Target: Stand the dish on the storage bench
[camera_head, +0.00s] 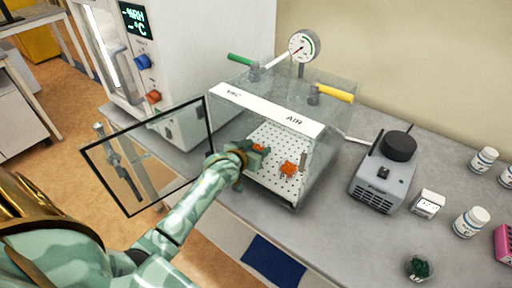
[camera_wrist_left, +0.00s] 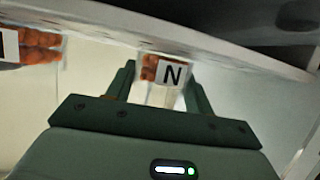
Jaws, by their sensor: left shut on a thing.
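A small clear dish of orange tablets with a white label "N" (camera_wrist_left: 168,72) is between the fingers of my left gripper (camera_wrist_left: 160,88) in the wrist view. In the head view my left gripper (camera_head: 252,158) reaches through the open front of a clear chamber (camera_head: 318,150). It is shut on the dish, whose orange contents (camera_head: 259,148) show just past the fingers, at the perforated white shelf (camera_head: 268,176). A second dish of orange tablets (camera_head: 289,169) stands on the shelf to the right. My right gripper is out of view. I cannot tell which surface is the storage bench.
The chamber's framed door (camera_head: 146,205) stands open at the left, beside my arm. A gauge (camera_head: 304,45) and yellow handle (camera_head: 335,93) top the chamber. A grey pump (camera_head: 382,180), white bottles (camera_head: 471,222) and a bowl of green pieces (camera_head: 419,268) occupy the grey worktop (camera_head: 335,225).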

